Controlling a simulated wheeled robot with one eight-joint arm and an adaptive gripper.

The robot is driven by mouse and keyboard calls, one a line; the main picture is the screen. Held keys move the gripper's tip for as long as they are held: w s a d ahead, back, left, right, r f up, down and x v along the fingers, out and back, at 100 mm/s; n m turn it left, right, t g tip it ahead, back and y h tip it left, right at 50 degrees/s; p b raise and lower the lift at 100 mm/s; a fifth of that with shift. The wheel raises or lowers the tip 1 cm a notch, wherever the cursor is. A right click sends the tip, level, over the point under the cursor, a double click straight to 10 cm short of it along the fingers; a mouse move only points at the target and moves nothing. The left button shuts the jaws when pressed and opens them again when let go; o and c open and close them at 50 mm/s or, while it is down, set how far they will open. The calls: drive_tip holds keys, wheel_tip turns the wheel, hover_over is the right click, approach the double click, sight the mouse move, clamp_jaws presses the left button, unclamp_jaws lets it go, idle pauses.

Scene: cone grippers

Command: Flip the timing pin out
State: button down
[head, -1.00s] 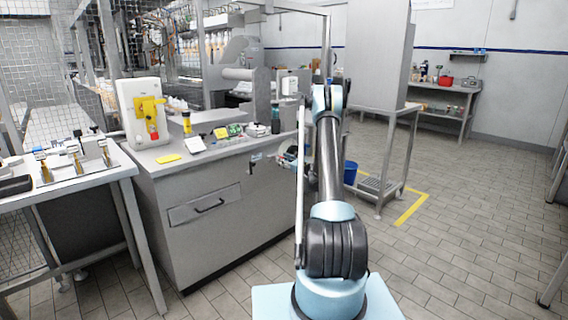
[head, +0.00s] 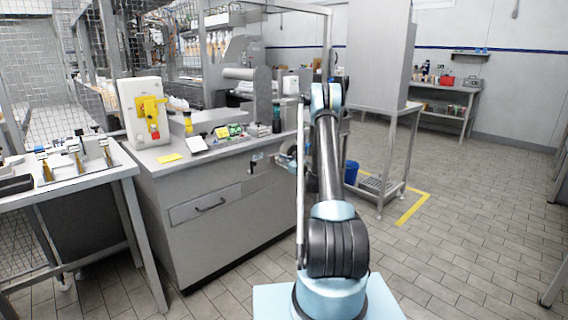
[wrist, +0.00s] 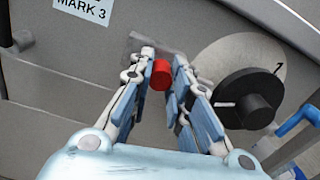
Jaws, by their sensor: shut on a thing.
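In the wrist view, a short red cylindrical knob (wrist: 161,75), likely the end of the timing pin, sits between the fingers of my gripper (wrist: 160,68). The fingers are shut on it, one on each side. A grey, partly see-through piece (wrist: 140,45) shows behind the left fingertip. The rest of the pin is hidden behind the fingers. In the head view my arm hides most of the gripper and the pin.
A black knob (wrist: 246,98) on a pale round dial stands close to the right of the fingers. A "MARK 3" label (wrist: 84,10) is on the grey panel. In the head view, a counter (head: 215,190) with small items is left of my arm. Open floor lies right.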

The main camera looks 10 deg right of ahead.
drive_tip(key=c, duration=1.4)
unclamp_jaws()
drive_tip(key=shift+s+a, duration=0.15)
drive_tip(key=shift+c, duration=0.2)
drive_tip(key=v, duration=1.2)
